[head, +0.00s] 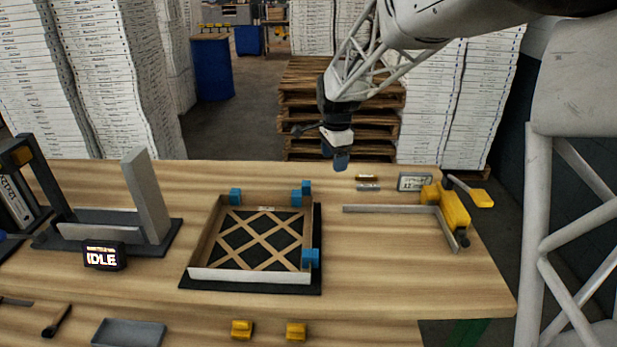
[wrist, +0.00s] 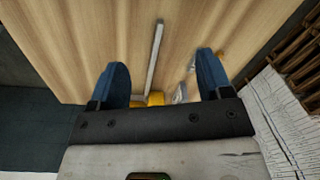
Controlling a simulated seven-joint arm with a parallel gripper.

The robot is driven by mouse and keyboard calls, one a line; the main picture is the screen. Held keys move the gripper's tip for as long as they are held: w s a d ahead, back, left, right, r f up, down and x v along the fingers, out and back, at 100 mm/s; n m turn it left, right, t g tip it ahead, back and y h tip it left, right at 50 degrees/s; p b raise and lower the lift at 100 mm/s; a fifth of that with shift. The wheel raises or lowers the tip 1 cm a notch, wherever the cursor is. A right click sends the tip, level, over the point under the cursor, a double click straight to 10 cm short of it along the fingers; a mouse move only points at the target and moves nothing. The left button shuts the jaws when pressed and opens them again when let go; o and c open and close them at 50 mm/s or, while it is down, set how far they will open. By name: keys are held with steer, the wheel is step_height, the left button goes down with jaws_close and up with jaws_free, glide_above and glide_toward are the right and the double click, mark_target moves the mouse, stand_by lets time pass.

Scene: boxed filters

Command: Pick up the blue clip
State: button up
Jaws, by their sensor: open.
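Several blue clips are on the square filter frame (head: 250,277), which lies on a black mat on the table. One blue clip (head: 235,196) is at the frame's back left. Blue clip blocks (head: 306,187) sit close together at the back right corner. Another blue clip (head: 311,258) is on the right side near the front. My gripper (head: 341,163) hangs at the back of the table, right of the frame and apart from every clip. In the wrist view its two blue fingers (wrist: 162,70) are spread with nothing held between them. No blue clip shows there.
A metal bar (head: 385,209) with a yellow clamp (head: 453,207) lies to the right. A display reading IDLE (head: 104,256) and a grey upright fixture (head: 146,195) stand left. Two yellow blocks (head: 242,329) (head: 296,331) are in front.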

mark_target(307, 183)
steer(key=w+a+f+m, duration=0.1)
steer(key=w+a+f, duration=0.1)
steer(key=w+f, duration=0.1)
steer(key=w+a+f+m, duration=0.2)
steer(key=w+a+f, duration=0.1)
steer(key=w, duration=0.1)
steer(key=w+a+f+m, duration=0.1)
steer(key=w+a+f, duration=0.2)
steer(key=w, duration=0.1)
steer(key=shift+w+f+g, duration=0.2)
steer(key=shift+g, duration=0.1)
steer(key=shift+f, duration=1.3)
steer(key=shift+s+d+f, duration=0.15)
steer(key=shift+f, duration=2.45)
